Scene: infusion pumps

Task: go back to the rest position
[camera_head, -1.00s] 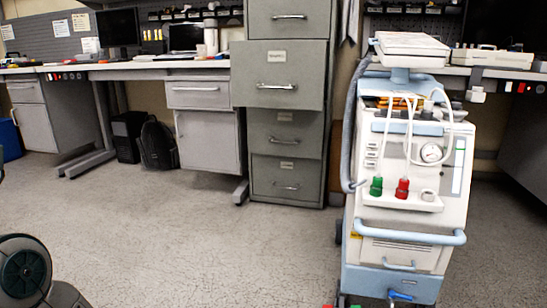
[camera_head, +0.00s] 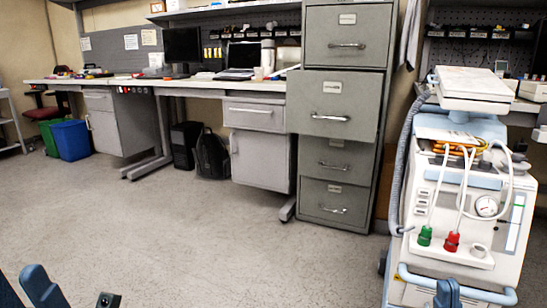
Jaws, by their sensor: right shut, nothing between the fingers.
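My right gripper (camera_head: 447,293) shows only as a small dark blue piece at the bottom edge of the head view, in front of the lower part of the white medical machine (camera_head: 455,225). It is shut and holds nothing. Most of it is cut off by the frame. Blue and dark parts of my own body show at the bottom left corner. My left gripper is not in view.
A grey filing cabinet (camera_head: 345,110) stands left of the machine, with one drawer pulled out. A long desk (camera_head: 190,85) with monitors runs along the wall. A black backpack (camera_head: 211,155), a blue bin (camera_head: 71,140) and a green bin (camera_head: 50,137) stand on the floor. The middle floor is clear.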

